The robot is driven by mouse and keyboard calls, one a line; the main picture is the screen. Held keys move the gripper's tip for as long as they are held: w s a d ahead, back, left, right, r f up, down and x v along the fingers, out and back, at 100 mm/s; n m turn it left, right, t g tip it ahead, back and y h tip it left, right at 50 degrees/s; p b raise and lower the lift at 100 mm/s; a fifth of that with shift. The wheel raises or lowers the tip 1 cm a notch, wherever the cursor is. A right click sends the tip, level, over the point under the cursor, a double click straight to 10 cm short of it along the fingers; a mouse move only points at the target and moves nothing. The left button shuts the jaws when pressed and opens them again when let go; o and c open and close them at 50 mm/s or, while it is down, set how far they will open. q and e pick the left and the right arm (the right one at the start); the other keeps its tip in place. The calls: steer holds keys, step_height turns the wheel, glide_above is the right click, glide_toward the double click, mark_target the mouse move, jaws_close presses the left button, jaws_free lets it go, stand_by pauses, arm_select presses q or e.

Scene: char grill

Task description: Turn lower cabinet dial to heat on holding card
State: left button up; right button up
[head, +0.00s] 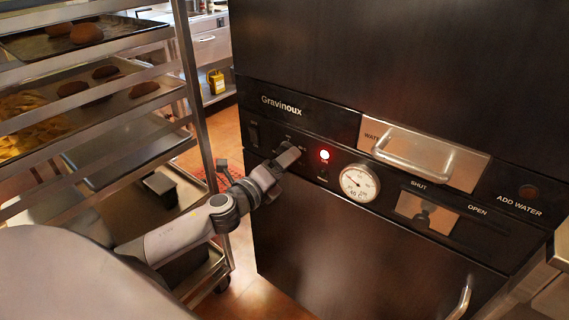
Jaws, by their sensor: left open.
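The dark Gravinoux control panel (300,112) runs across the front of the cabinet, above the lower door (340,245). My left gripper (289,154) is at the left part of this panel, between the power switch and a lit red lamp. Small white markings show around its fingertips. The dial itself is mostly hidden behind the gripper, so I cannot tell its setting or whether the fingers touch it. The gripper is open. No holding card can be made out. My right gripper is not in view.
Right of the gripper are the red lamp (324,155), a round gauge (359,184), a protruding water-drawer handle (412,158) and a vent slider (427,212). A tray rack (196,110) stands close on the left. Orange floor (222,145) shows between rack and cabinet.

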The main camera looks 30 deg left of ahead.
arm_select(q)
steer(key=s, duration=0.6)
steer(key=shift+s+a+b, duration=0.3)
steer(key=shift+s, duration=0.05)
stand_by(0.3)
steer(key=s+d+f+n+g+p, duration=0.3)
steer(key=s+d+f+n, duration=0.3)
steer(key=n, duration=0.5)
steer(key=s+d+f+n+g+p, duration=0.3)
steer(key=s+d+f+n, duration=0.4)
steer(key=s+f+n, duration=0.3)
steer(key=s+n+g, duration=0.1)
steer(key=s, duration=0.2)
steer(key=shift+d+n+g+h, duration=0.15)
steer(key=shift+n+g+h, duration=0.15)
